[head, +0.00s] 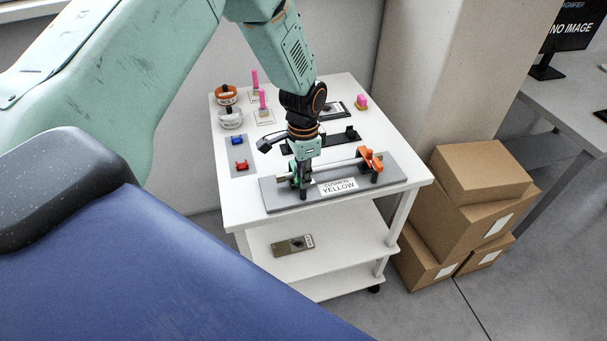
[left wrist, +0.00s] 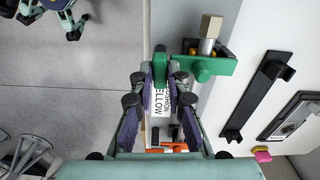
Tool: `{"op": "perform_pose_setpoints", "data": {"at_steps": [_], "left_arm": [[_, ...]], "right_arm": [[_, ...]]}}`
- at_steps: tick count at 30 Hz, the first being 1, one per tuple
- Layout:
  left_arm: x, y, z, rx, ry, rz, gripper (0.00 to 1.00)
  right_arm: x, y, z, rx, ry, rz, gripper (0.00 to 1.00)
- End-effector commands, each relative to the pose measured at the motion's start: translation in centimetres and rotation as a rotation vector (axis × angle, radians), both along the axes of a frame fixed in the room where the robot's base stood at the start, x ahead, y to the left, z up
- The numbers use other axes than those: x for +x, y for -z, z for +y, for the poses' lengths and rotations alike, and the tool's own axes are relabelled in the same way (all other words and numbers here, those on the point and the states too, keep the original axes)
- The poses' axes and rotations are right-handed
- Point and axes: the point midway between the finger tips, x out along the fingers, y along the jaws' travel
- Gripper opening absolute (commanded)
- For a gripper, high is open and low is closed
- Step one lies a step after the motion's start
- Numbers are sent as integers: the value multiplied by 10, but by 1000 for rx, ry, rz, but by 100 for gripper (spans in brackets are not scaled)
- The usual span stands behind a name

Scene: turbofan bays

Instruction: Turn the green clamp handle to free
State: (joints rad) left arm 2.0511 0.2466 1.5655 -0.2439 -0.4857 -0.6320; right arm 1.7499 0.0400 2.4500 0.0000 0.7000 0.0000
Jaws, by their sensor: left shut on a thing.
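The green clamp (left wrist: 208,68) grips the left end of a metal rod (head: 342,163) on a grey board (head: 280,203) on the white cart. Its green handle (left wrist: 160,66) stands between my left fingers in the left wrist view. My left gripper (head: 302,188) points down over the clamp and is shut on the handle, hiding much of it in the head view. An orange clamp (head: 371,160) holds the rod's right end. A label reading "CUSHION YELLOW" (head: 338,187) lies in front of the rod.
Behind the board is a black bracket (head: 340,138). Orange and white reels (head: 229,118), pink pegs (head: 263,100) and blue and red pieces (head: 241,166) occupy the cart's left side. Cardboard boxes (head: 470,215) stand right of the cart.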

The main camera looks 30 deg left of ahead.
Motion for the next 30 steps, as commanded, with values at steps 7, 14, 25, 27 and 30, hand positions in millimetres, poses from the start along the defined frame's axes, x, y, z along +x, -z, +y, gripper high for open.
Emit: {"op": "perform_pose_setpoints", "data": {"at_steps": [7,14,25,27,30], "left_arm": [[0,-1,0,0,75,0,0],[0,-1,0,1,96,-1,0],[1,-1,1,1,97,-1,20],[1,-1,0,1,96,-1,26],[0,-1,0,1,95,-1,34]], "right_arm": [[0,1,0,0,0,0,40],[0,1,0,0,0,0,40],[0,1,0,0,0,0,40],[0,1,0,0,0,0,40],[0,1,0,0,0,0,40]]}}
